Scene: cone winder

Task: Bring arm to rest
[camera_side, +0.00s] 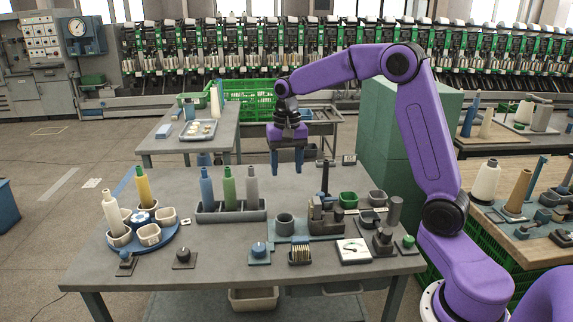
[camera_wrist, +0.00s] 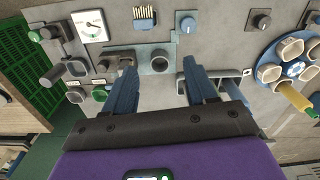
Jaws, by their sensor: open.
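My gripper (camera_side: 286,163) hangs fingers-down above the back part of the grey worktable (camera_side: 340,285). Its two blue fingers are apart with nothing between them. In the wrist view my gripper (camera_wrist: 157,72) also shows open and empty, its fingers framing a grey cup (camera_wrist: 160,62) on the table beyond. A grey rack (camera_side: 230,214) holds a blue cone (camera_side: 206,187), a green cone (camera_side: 229,186) and a grey cone (camera_side: 252,187), all upright. My gripper is apart from them, to their right and behind.
A blue round carousel (camera_side: 165,241) with beige cups holds a yellow cone (camera_side: 143,187) and a white cone (camera_side: 112,213). A metal fixture (camera_side: 325,217), a dial gauge (camera_side: 353,251) and knobs crowd the right half. A green cabinet (camera_side: 385,130) stands behind my arm.

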